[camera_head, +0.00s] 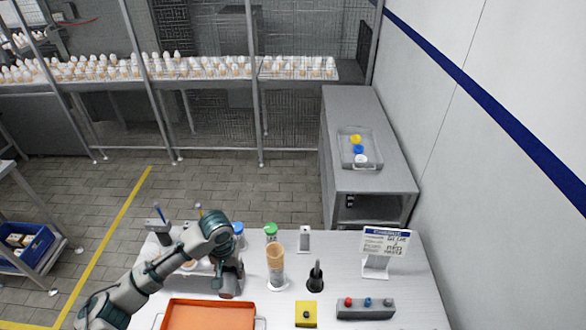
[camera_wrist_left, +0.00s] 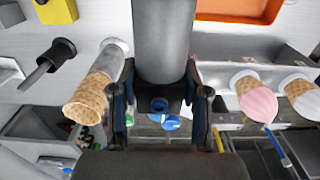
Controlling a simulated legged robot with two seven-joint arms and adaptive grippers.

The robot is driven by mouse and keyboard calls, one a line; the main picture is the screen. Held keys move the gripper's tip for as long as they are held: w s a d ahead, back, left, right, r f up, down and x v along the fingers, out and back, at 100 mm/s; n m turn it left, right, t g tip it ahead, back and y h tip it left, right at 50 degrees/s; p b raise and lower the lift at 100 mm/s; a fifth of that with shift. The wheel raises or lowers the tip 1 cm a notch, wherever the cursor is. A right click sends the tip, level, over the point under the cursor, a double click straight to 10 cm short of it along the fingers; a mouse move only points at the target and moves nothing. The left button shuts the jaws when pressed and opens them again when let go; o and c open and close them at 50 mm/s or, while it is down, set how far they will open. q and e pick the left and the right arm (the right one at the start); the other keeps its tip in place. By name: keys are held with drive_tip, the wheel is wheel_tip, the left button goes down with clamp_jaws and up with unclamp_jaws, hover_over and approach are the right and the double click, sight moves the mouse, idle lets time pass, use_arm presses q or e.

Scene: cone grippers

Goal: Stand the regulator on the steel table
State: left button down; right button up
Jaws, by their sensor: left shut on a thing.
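My left gripper (camera_head: 231,283) is low over the left part of the light grey steel table (camera_head: 420,295), beside the orange tray. In the left wrist view its two dark fingers (camera_wrist_left: 162,105) stand either side of a thick grey cylinder (camera_wrist_left: 165,42), apparently the regulator, and are shut on it. The cylinder's lower part is hidden between the fingers. In the head view my gripper and arm mostly hide it. I cannot tell whether it touches the table. My right gripper is in neither view.
Close around are an orange tray (camera_head: 210,316), a waffle cone on a stand (camera_head: 276,262), a blue-lidded jar (camera_head: 238,229) and a green-lidded jar (camera_head: 271,230). A black tool (camera_head: 316,274), yellow block (camera_head: 306,314), button box (camera_head: 366,309) and sign (camera_head: 386,243) stand to the right.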

use_arm(q)
drive_tip(key=s+d+f, duration=0.5)
drive_tip(key=s, duration=0.1)
drive_tip(key=s+d+f, duration=0.5)
drive_tip(key=s, duration=0.1)
drive_tip(key=s+d+f, duration=0.5)
drive_tip(key=s, duration=0.1)
drive_tip(key=shift+s+d+f, duration=0.1)
drive_tip(key=shift+s+f, duration=0.15)
drive_tip(key=shift+s, duration=0.05)
drive_tip(key=shift+s+d+f, duration=0.1)
drive_tip(key=shift+s+d, duration=0.05)
drive_tip(key=shift+d, duration=0.1)
hover_over(278, 317)
drive_tip(key=shift+f+b, duration=0.45)
drive_tip(key=shift+f, duration=0.4)
wheel_tip(278, 317, down, 4)
drive_tip(key=shift+r, duration=0.25)
drive_tip(key=c, duration=0.8)
unclamp_jaws()
drive_tip(key=shift+a, duration=0.1)
drive_tip(key=shift+c, duration=0.2)
drive_tip(key=shift+r, duration=0.1)
